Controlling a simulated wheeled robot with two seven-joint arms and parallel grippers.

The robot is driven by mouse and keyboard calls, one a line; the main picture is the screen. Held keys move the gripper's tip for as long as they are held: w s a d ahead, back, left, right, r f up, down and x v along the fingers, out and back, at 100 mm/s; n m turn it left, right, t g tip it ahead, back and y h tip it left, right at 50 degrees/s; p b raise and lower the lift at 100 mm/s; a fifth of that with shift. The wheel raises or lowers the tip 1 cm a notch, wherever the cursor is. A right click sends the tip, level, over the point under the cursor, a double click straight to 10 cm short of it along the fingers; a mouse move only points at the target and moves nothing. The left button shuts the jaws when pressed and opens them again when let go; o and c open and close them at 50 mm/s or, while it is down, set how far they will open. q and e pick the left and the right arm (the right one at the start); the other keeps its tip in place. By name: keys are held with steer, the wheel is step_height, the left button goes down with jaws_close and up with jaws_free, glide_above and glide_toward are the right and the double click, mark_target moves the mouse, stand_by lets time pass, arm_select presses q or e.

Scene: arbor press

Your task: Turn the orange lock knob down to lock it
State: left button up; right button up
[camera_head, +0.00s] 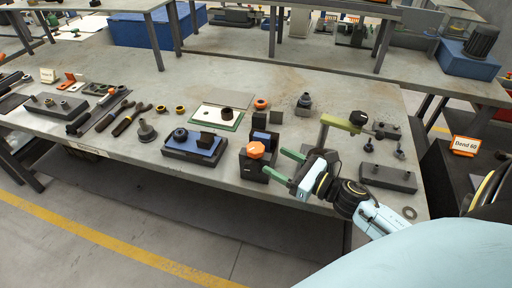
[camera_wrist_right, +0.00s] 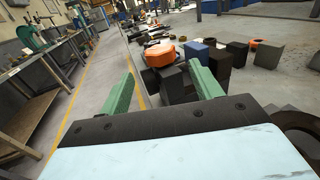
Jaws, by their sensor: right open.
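The orange lock knob (camera_head: 256,150) sits on top of a dark block fixture (camera_head: 254,170) near the front edge of the bench. My right gripper (camera_head: 280,162) is open, with green fingers just right of the knob and fixture, apart from the knob as far as I can tell. In the right wrist view the orange knob (camera_wrist_right: 160,54) shows ahead, between and beyond the two open green fingers (camera_wrist_right: 162,90). Nothing is between the fingers. The knob's lock position cannot be told. My left gripper is not in view.
A blue-topped fixture (camera_head: 194,146) stands left of the knob. A dark block (camera_head: 388,177) lies to the right. An orange ring (camera_head: 261,103) and a green-edged plate (camera_head: 218,117) lie behind. The bench's front edge is close.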

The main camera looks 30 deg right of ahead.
mark_target(263, 154)
steer(key=p+x, duration=0.1)
steer(key=x, duration=0.7)
steer(key=shift+w+a, duration=0.1)
steer(key=shift+w, duration=0.05)
steer(key=shift+c, duration=0.4)
steer(key=c, duration=0.9)
